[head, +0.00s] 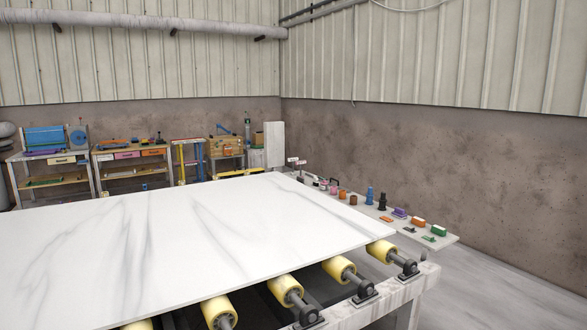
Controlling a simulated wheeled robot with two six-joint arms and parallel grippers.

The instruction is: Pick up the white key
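I cannot make out a white key in the head view. Several small coloured objects stand in a row on a narrow pale shelf (447,241) beyond the slab's right edge, too small to tell most of them apart. Small pale items (301,163) at the row's far end are too small to name. Neither of my grippers is in view.
A large white veined stone slab (190,235) lies on yellow rollers (285,290) and fills the foreground. Workbenches with tools (130,160) line the back wall. Grey floor (500,290) is clear at the right.

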